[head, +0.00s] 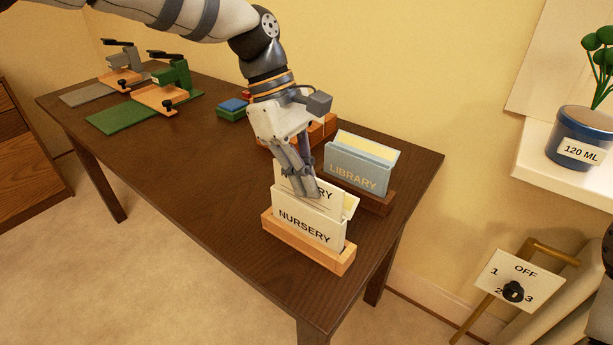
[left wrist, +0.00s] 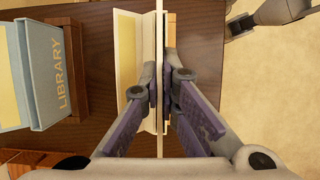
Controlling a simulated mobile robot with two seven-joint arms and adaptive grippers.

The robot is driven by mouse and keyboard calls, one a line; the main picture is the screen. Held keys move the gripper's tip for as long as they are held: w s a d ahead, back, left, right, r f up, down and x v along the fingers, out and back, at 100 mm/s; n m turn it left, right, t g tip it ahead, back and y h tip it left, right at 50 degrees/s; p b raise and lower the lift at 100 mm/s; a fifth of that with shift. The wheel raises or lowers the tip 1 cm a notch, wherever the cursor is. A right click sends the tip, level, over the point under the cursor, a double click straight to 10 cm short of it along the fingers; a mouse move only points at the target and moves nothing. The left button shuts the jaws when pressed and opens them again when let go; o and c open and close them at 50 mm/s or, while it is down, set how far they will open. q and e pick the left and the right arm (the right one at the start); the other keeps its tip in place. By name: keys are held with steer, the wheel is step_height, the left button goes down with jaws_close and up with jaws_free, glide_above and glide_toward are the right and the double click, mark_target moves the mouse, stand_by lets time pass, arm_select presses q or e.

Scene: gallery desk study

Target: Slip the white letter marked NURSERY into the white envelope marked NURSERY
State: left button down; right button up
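The white NURSERY envelope (head: 308,226) stands upright in a light wooden holder (head: 300,254) near the table's right end. Its flap stands open behind. The white NURSERY letter (head: 318,196) is upright above the envelope's front, partly covered by my fingers. Its lower part is hidden by the envelope front; I cannot tell how deep it sits. My left gripper (head: 302,190) points down and is shut on the letter. In the left wrist view the letter shows edge-on (left wrist: 159,45) between the fingers (left wrist: 162,95), beside the open flap (left wrist: 128,50). My right gripper does not show.
A blue-grey LIBRARY envelope (head: 357,170) stands in a dark holder close behind, to the right. The desk's front middle is clear. A dial plate (head: 520,280) is at right.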

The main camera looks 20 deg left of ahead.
arm_select(q)
steer(key=c, duration=1.7)
jaws_free()
steer(key=v, duration=1.2)
